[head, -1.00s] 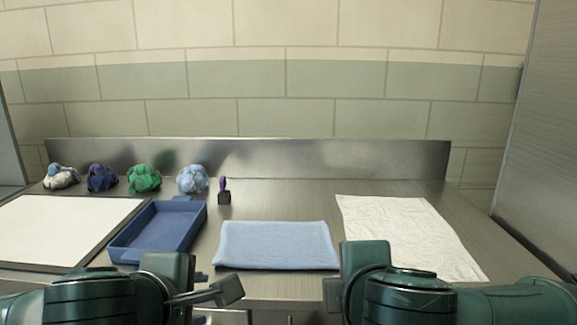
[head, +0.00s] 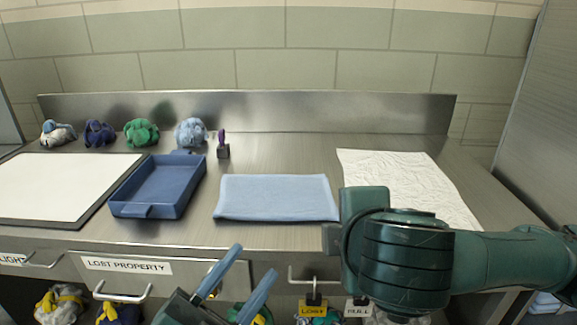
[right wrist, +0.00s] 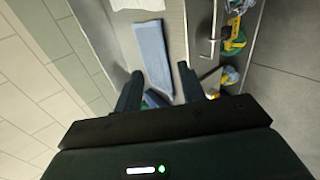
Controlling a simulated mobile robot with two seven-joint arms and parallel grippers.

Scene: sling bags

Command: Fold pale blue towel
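The pale blue towel (head: 276,197) lies flat as a neat rectangle in the middle of the steel counter. Its front edge looks thick, but I cannot tell how many layers it has. The towel also shows in the right wrist view (right wrist: 152,52). My left gripper (head: 258,260) is open and empty in front of the counter's front edge, below the towel. My right arm reaches in from the right in the head view, and its gripper fingers are hidden there. In the right wrist view my right gripper (right wrist: 162,80) is open and empty, with the towel beyond its fingertips.
A blue tray (head: 118,204) and a white board (head: 65,185) lie left of the towel. A crinkled white sheet (head: 405,175) lies to the right. Several bundled bags and a small dark holder (head: 223,151) stand behind. Drawers and hooks with hanging items are below the front edge.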

